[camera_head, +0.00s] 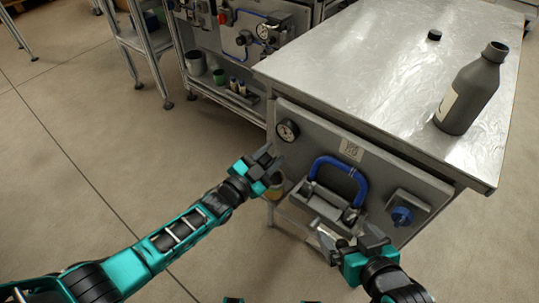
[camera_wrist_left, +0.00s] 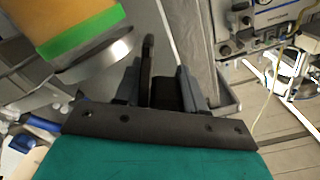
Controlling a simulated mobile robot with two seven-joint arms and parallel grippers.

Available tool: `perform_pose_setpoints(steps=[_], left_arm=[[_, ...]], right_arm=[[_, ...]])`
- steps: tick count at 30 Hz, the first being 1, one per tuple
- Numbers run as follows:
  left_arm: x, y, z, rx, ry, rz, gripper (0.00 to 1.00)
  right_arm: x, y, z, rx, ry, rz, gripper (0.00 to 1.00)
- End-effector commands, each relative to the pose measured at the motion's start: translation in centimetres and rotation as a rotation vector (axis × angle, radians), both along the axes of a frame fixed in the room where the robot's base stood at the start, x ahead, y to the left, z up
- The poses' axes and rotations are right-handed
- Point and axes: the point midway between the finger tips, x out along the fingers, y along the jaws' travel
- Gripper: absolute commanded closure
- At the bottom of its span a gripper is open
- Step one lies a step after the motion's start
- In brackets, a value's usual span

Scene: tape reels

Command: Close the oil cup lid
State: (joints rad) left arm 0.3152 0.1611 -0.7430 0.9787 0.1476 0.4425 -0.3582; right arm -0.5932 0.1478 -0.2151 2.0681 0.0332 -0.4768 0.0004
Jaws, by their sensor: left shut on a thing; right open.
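The oil cup shows in the left wrist view as an orange cylinder (camera_wrist_left: 78,22) with a green band and a metal disc-shaped end (camera_wrist_left: 98,58). My left gripper also shows in the wrist view (camera_wrist_left: 165,80), beside the cup's metal end. It is shut on a dark thin piece (camera_wrist_left: 148,60); I cannot tell if this is the lid. My right gripper (camera_head: 350,245) is open, low in front of the machine panel.
A metal-topped cabinet (camera_head: 385,50) carries a grey bottle (camera_head: 470,95) and a small black cap (camera_head: 434,35). Its front panel has a gauge (camera_head: 288,130), a blue handle (camera_head: 338,168) and a blue knob (camera_head: 401,215). Open floor (camera_head: 90,120) lies to the left.

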Motion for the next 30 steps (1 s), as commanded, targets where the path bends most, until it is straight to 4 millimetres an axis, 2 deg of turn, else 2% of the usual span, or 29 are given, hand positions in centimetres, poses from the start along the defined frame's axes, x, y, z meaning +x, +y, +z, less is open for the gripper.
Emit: perform_pose_setpoints(steps=[30], left_arm=[[-0.39, -0.35, -0.3, 0.134, -0.094, 0.003, 0.91]], right_arm=[[0.01, -0.14, -0.26, -0.006, -0.001, 0.004, 0.0]])
